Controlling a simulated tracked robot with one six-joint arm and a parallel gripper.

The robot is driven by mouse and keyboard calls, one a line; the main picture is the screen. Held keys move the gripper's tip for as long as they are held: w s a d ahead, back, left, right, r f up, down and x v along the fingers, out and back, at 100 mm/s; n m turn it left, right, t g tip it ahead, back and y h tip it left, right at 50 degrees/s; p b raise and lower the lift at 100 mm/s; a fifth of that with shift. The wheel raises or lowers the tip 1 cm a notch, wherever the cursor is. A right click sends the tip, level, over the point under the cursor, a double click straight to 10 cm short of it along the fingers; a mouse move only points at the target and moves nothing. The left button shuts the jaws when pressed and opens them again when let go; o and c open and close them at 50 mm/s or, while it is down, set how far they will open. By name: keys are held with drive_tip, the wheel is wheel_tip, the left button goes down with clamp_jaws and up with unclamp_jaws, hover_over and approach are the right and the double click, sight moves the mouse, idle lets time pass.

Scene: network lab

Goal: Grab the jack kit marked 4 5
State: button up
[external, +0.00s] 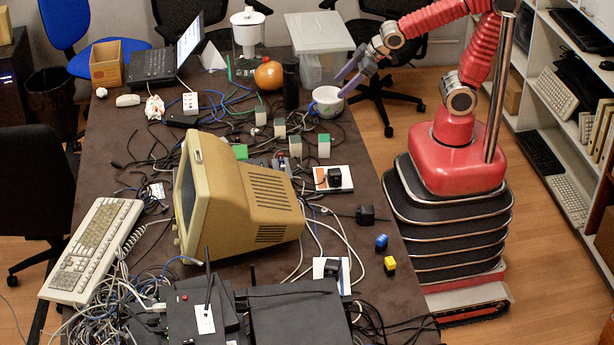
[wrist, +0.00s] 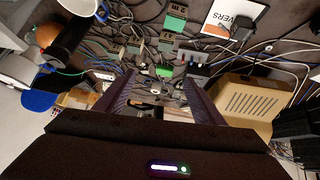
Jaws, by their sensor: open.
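Several small jack kits with white bodies and green parts stand among cables in the table's middle. In the external view they include one at the right (external: 324,146), one beside it (external: 295,147) and one farther back (external: 260,116). I cannot read which is marked 4 5. My gripper (external: 346,79) is open and empty, above the table's right edge near the white cup. Its two fingers also show in the wrist view (wrist: 160,85), apart from the kits.
The white cup (external: 327,102), black cylinder (external: 291,84) and orange ball (external: 268,74) stand near the back. A beige monitor (external: 245,195) fills the middle of the table. Cables cover much of the dark tabletop. A small black block on a white card (external: 334,177) lies at the right.

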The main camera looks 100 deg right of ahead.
drive_tip(key=w+d+f+t, duration=0.4)
drive_tip(key=w+d+f, duration=0.8)
drive_tip(key=f, duration=0.3)
drive_tip(key=t, duration=0.2)
approach(283, 125)
drive_tip(key=shift+w+d+f+y, duration=0.2)
drive_tip(key=shift+w+d, duration=0.1)
drive_tip(key=shift+d, duration=0.3)
drive_tip(key=shift+w+d+f+y, duration=0.1)
drive_tip(key=shift+w+d+f, duration=0.15)
drive_tip(key=shift+d, duration=0.3)
drive_tip(key=shift+f, duration=0.25)
drive_tip(key=shift+x, duration=4.3)
drive_tip(key=shift+f, duration=0.1)
